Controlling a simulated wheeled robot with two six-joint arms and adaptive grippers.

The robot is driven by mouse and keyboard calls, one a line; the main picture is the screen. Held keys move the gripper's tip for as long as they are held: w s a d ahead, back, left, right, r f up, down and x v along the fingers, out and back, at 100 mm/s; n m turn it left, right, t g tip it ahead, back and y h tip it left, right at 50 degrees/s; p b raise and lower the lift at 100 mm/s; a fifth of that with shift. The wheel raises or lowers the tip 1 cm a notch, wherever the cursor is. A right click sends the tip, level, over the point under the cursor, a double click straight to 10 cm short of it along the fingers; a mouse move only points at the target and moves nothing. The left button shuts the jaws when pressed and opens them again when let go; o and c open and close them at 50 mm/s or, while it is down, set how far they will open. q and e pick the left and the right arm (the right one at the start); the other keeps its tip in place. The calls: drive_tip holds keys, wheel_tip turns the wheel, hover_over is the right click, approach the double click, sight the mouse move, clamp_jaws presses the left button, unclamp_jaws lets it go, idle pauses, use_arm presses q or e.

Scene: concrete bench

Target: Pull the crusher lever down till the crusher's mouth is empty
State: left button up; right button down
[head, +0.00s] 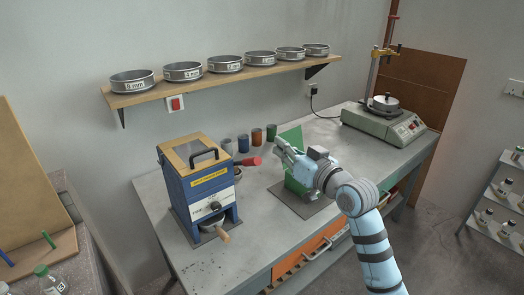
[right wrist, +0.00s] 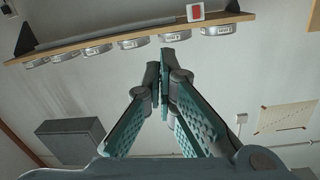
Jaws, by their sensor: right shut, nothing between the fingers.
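A green machine with a flared top (head: 293,136), which looks like the crusher, stands on a dark plate on the bench. My right gripper and forearm cover much of it, and the inside of its mouth cannot be seen. A red-handled bar (head: 247,161) shows left of it, beside a blue machine; I cannot tell which machine it joins. My right gripper (head: 279,145) is shut and empty, in front of the green machine's top in the picture. In the right wrist view its fingertips (right wrist: 164,62) are together, with wall behind. My left gripper is out of view.
The blue machine (head: 200,186) with a black lid handle stands at the bench's left. Several small cups (head: 243,143) line the back. A shelf (head: 215,80) holds several sieves. A green-grey shaker (head: 384,122) stands at the right. The bench's front middle is clear.

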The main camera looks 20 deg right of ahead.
drive_tip(key=w+a+f, duration=0.3)
drive_tip(key=w+f, duration=0.1)
drive_tip(key=w, duration=0.2)
idle(0.3)
